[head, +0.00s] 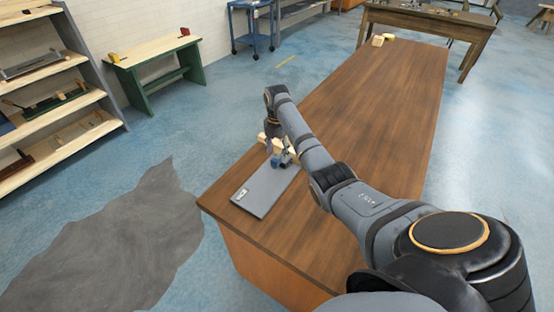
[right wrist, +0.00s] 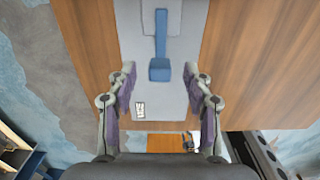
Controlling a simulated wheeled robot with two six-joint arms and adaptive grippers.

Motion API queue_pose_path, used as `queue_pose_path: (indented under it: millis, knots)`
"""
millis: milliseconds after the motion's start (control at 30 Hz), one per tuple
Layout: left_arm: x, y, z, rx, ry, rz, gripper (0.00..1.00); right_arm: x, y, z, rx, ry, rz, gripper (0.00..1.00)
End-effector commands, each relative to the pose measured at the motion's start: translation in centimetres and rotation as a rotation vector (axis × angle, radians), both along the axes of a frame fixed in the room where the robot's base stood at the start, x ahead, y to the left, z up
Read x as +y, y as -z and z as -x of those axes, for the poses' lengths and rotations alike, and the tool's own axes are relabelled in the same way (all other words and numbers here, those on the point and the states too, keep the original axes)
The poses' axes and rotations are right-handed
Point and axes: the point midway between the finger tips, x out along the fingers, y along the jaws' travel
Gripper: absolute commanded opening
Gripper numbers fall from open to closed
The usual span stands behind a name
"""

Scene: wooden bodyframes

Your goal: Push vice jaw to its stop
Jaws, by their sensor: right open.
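A grey base plate (head: 262,192) lies on the near left part of the wooden workbench, with a small white label on it. In the right wrist view the plate (right wrist: 160,112) carries a blue block (right wrist: 160,70) on a narrow blue strip (right wrist: 161,35), probably the vice jaw. A light grey block shows at the top edge there. My right gripper (right wrist: 160,84) is open, its two fingers on either side of the blue block and apart from it. In the head view my right gripper (head: 283,155) is over the plate's far end and partly hides the vice. My left gripper is not in view.
The long workbench (head: 385,100) is clear beyond the vice, with small blocks at its far end. Shelves (head: 60,95), a green-legged bench (head: 155,60) and a blue cart stand to the left.

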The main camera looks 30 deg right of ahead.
Motion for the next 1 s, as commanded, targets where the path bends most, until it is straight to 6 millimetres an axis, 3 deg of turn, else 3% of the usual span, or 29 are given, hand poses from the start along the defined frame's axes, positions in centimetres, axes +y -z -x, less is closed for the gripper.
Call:
queue_pose_path:
  millis: [100, 300, 1000]
  knots:
    - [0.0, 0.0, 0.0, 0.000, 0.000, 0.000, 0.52, -0.1, -2.9, -0.1, -0.004, 0.001, 0.002, 0.51]
    - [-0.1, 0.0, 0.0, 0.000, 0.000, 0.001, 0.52, -0.1, -6.0, 0.0, -0.001, 0.001, 0.002, 0.51]
    - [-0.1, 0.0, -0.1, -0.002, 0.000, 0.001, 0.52, -0.1, -6.5, 0.0, 0.001, 0.002, 0.002, 0.51]
